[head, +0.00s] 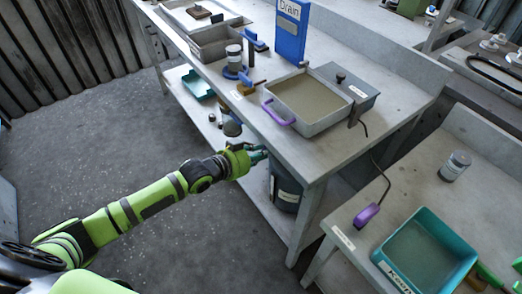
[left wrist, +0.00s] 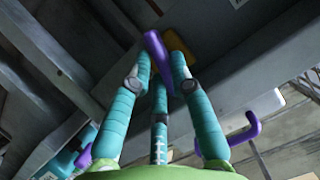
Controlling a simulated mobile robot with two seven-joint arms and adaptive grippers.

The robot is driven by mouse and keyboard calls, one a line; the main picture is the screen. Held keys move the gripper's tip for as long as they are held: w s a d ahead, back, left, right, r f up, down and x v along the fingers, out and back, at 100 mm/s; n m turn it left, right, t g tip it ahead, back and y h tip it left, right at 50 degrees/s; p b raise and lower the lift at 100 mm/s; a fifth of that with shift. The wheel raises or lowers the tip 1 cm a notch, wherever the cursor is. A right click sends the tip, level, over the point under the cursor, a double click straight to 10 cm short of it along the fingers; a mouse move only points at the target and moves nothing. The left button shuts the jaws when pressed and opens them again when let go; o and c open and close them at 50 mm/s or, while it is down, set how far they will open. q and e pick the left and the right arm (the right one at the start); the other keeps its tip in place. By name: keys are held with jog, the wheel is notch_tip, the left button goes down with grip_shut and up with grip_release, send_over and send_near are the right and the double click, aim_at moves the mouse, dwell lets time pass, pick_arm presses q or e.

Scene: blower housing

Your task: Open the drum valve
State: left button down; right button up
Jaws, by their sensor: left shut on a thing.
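The drum (head: 286,190) is a dark blue-grey cylinder under the front of the main workbench, partly hidden by my left gripper and the bench. My left gripper (head: 262,153) is at the drum's upper left, below the bench edge. In the left wrist view its teal fingers (left wrist: 160,72) are closed around a purple lever (left wrist: 154,45), which sticks up between the fingertips. The lever appears to be the drum valve's handle. A yellow-orange part (left wrist: 181,50) shows just behind it. The valve body is hidden. My right gripper is not in view.
The bench (head: 405,105) carries a basin (head: 312,103) with a purple handle (head: 274,113) overhanging its front, above my gripper. A blue Drain sign (head: 290,32) stands behind. A teal tray (head: 425,250) sits on the right table. The floor at left is clear.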

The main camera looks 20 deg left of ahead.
pick_arm(q)
jog(key=shift+n+h, duration=0.3)
jog(key=shift+n, duration=0.1)
dwell(0.4)
jog(key=c, duration=1.1)
grip_release()
jog(key=shift+v, duration=6)
jog(key=shift+w+r, duration=0.15)
